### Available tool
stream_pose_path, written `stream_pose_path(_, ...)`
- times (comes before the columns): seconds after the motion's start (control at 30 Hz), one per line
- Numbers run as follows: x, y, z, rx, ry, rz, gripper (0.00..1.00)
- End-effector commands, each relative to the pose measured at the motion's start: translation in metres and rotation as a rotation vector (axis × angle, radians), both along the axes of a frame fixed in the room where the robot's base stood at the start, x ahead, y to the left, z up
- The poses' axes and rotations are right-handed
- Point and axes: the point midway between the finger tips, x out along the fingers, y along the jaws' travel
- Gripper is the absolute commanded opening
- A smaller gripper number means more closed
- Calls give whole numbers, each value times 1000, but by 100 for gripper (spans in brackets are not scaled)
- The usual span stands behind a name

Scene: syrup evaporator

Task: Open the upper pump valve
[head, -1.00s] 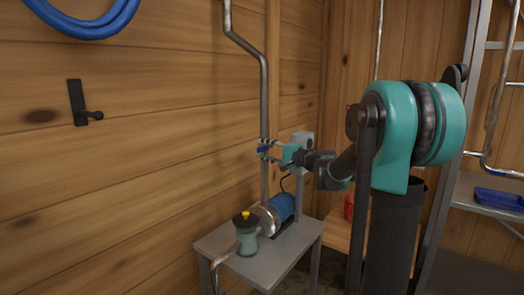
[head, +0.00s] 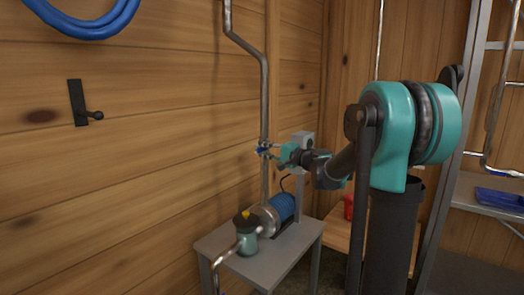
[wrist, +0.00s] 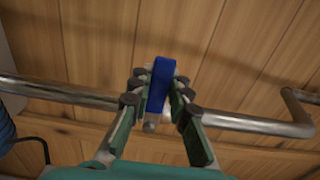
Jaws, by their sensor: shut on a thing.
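The upper pump valve is on the vertical metal pipe (head: 264,100) by the wooden wall, above the pump (head: 283,207). Its blue lever (wrist: 161,72) shows in the wrist view, across the line of the pipe, with a small round metal part below it. My gripper (wrist: 157,92) is shut on the blue lever, one finger on each side. In the head view my gripper (head: 266,149) is at the pipe, and its fingers hide most of the lever. The valve body is mostly hidden.
A black wall hook (head: 78,103) and blue hose (head: 85,22) are at left. Metal shelving (head: 480,205) stands at right.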

Motion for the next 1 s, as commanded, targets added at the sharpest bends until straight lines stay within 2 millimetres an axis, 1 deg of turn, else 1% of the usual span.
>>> stream_pose_path(0.27,0,0,1,10,15,0,0)
stream_pose_path(0.47,0,-1,6,60,79,-1,0)
stream_pose_path(0.67,2,-2,16,154,199,-1,0)
stream_pose_path(1.0,8,-7,35,350,450,-2,0)
